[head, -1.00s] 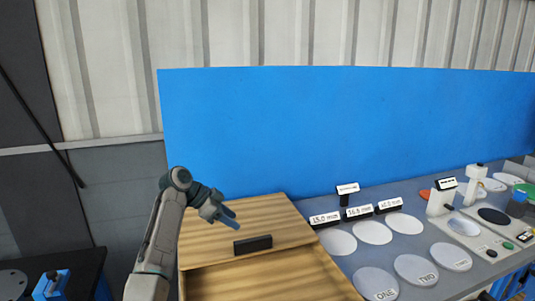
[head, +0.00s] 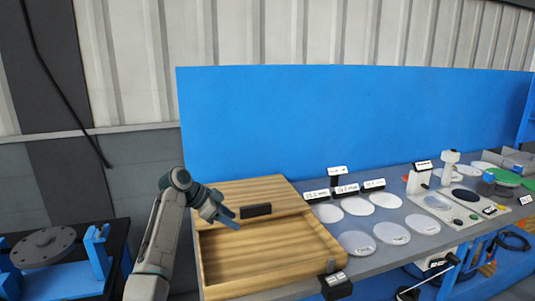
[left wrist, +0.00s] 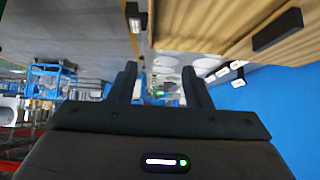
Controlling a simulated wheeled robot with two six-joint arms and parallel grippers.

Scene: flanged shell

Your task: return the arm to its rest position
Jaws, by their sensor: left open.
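My left arm comes in from the left in the head view, and my left gripper (head: 231,219) hangs in the air over the wooden tray (head: 325,247). Its blue fingers point down to the right, and nothing shows between them. In the left wrist view the two dark fingers of my left gripper (left wrist: 160,85) stand apart with an empty gap. My right gripper is not in view.
A dark block (head: 256,210) is on the wooden tray's back part. White discs (head: 357,243) and label blocks (head: 345,190) lie right on the grey bench. A blue panel (head: 350,120) stands behind. A dark round flange (head: 43,247) is on the blue-black stand at left.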

